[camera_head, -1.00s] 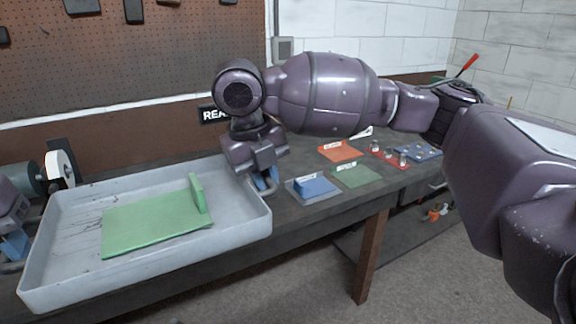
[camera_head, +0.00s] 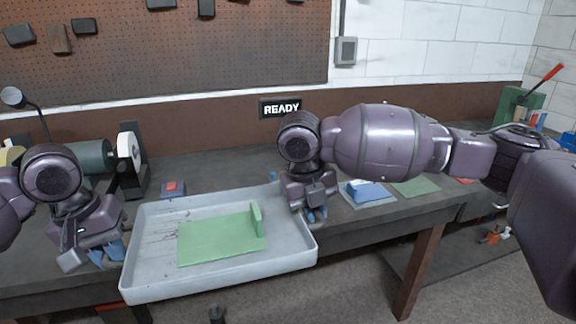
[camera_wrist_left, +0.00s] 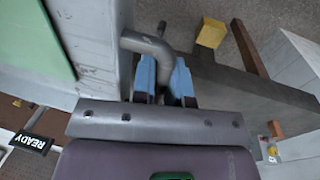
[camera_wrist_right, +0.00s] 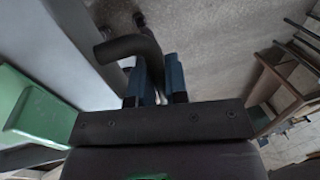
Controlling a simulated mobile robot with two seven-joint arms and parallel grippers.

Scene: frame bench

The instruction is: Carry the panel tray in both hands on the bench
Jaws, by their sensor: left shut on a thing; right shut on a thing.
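The panel tray is a shallow pale grey tray (camera_head: 155,272) at the bench's front edge. A flat green panel (camera_head: 212,244) with a short upright end piece lies in it. My left gripper (camera_head: 108,253) is at the tray's left side, shut on its bent grey handle (camera_wrist_left: 148,45) in the left wrist view. My right gripper (camera_head: 317,213) is at the right side, shut on the other handle (camera_wrist_right: 128,46) in the right wrist view. The tray looks roughly level and its front overhangs the bench edge. Whether its underside touches the bench is hidden.
A grinder-like machine (camera_head: 95,158) and a small block with a red top (camera_head: 173,189) stand behind the tray. A READY sign (camera_head: 281,107) is at the back. A blue block (camera_head: 368,190) and a green mat (camera_head: 415,186) lie to the right. The bench middle is clear.

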